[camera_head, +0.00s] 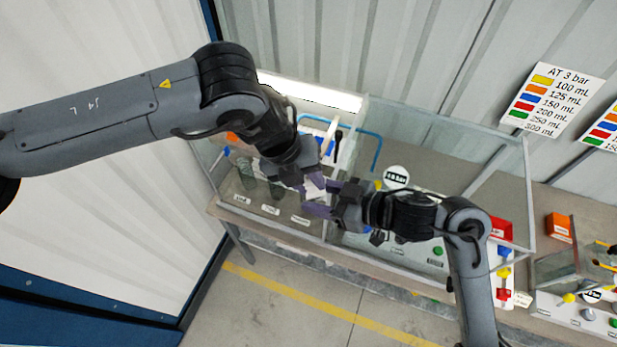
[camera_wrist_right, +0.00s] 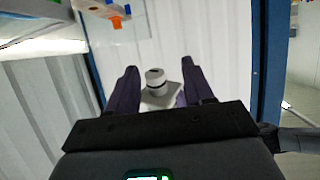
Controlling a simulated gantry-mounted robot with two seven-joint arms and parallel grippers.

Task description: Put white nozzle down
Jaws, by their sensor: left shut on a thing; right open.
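The white nozzle (camera_head: 316,191) shows as a small white piece between my two grippers in the head view. My left gripper (camera_head: 314,180) is shut on it from above left, and its fingers hide part of it. My right gripper (camera_head: 328,198) reaches in from the right with its purple-grey fingers apart.
Glass-walled bays hold the bench, with dark cylinders (camera_head: 247,178) and labels at left. Glass edges run close around both grippers.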

